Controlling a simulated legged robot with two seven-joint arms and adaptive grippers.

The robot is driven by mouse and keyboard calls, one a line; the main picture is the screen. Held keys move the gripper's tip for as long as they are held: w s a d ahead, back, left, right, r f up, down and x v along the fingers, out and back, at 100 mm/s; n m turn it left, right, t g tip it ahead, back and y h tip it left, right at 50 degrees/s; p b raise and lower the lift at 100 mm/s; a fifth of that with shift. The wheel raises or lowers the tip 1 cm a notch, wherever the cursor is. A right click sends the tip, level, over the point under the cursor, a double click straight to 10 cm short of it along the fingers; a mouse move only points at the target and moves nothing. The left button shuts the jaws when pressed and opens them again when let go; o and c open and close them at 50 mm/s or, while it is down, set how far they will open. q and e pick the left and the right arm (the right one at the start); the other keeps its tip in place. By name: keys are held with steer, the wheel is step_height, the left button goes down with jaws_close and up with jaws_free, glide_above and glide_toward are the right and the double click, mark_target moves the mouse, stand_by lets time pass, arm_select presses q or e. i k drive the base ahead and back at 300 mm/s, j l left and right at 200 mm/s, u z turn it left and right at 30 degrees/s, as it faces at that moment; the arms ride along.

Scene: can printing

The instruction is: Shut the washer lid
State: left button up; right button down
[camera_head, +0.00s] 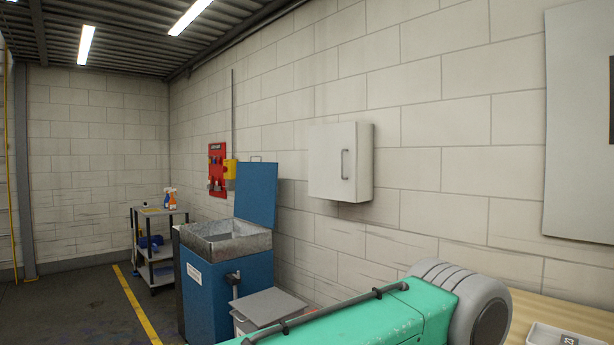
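The blue washer (228,296) stands on the floor against the wall, left of the picture's middle. Its grey metal basin (222,238) is uncovered at the top. The blue washer lid (257,194) stands open and upright at the basin's back edge, close to the wall, with a thin handle on its upper edge. Neither of my grippers is in view.
A grey-lidded box (268,303) stands right of the washer. A shelf cart (158,250) with spray bottles stands behind it. A white wall cabinet (335,163) hangs right. Floor left of the washer is clear.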

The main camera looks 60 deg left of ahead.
mark_target(256, 187)
steer(key=j+u, duration=0.45)
steer(key=i+j+u, duration=0.15)
steer(key=j+u, duration=0.3)
steer(key=i+j+u, duration=0.15)
steer(key=j+u, duration=0.25)
steer(key=i+j+u, duration=0.2)
steer(key=u, duration=0.25)
steer(key=i+j+u, duration=0.25)
steer(key=u, duration=0.2)
steer(key=i+j+u, duration=0.15)
steer(key=u, duration=0.3)
steer(key=i+j, duration=0.15)
steer(key=i, duration=0.65)
steer(key=i+j, duration=0.15)
steer(key=i, duration=0.65)
